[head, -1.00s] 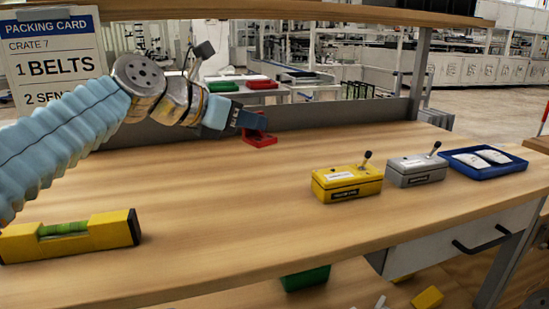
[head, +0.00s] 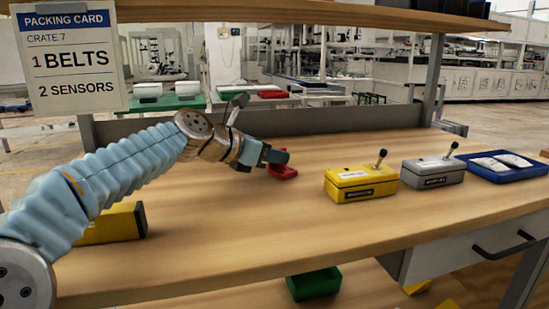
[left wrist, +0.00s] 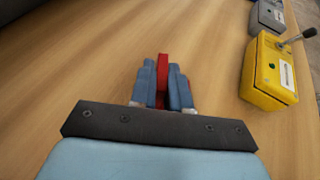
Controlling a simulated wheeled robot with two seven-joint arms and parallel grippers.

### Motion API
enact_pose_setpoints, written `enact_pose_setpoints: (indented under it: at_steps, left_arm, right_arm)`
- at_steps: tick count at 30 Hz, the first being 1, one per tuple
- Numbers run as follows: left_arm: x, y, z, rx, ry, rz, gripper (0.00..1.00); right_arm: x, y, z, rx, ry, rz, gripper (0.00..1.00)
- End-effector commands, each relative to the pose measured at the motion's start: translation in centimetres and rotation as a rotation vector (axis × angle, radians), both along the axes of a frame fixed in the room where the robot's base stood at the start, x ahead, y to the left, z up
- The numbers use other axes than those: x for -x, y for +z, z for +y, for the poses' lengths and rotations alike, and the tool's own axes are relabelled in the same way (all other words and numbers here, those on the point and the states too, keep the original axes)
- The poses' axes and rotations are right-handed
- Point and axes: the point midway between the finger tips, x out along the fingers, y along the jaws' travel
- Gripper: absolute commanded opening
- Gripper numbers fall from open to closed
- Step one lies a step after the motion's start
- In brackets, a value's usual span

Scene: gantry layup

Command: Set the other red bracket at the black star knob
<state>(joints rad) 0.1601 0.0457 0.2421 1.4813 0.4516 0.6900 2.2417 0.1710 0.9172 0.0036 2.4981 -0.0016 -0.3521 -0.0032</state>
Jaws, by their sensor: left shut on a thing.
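My left gripper (head: 277,157) is shut on a red bracket (head: 283,171) over the middle of the wooden bench, left of the yellow box. In the left wrist view, the red bracket (left wrist: 163,66) stands up between the two blue-grey fingers (left wrist: 163,88). The fingers hide part of it. I cannot tell whether the bracket touches the bench top. I cannot make out a black star knob or another red bracket in these frames. My right gripper is not in view.
A yellow box (head: 361,184) and a grey box (head: 433,171), each with a lever, stand to the right. A blue tray (head: 510,174) holds white packets. A yellow spirit level (head: 112,225) lies partly behind my left arm. The bench's front middle is clear.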

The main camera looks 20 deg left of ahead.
Motion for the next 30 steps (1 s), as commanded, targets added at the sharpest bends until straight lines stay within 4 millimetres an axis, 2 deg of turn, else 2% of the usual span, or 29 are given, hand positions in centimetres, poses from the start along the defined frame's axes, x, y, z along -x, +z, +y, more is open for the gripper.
enact_pose_setpoints:
  at_steps: [3, 4, 9, 20, 23, 30]
  left_arm:
    - [0.0, -0.2, 0.0, 0.001, 0.0, -0.001, 0.0]
    - [0.0, -0.3, 0.0, 0.0, 0.0, 0.0, 0.18]
    - [0.0, -0.2, 0.0, -0.001, 0.0, 0.001, 0.42]
    - [0.4, 0.3, 0.3, 0.0, 0.001, 0.0, 0.42]
    - [1.6, 0.9, 1.1, -0.002, 0.002, -0.002, 0.42]
    - [5.9, 3.1, 4.0, -0.001, 0.004, -0.001, 0.42]
  right_arm:
    - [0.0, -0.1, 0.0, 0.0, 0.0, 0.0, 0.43]
    - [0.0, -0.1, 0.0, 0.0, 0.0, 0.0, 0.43]
    - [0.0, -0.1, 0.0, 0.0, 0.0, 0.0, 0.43]
    - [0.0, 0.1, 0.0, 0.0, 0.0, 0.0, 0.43]
    - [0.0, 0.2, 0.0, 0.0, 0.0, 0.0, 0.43]
    - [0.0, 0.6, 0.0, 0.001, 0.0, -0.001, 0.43]
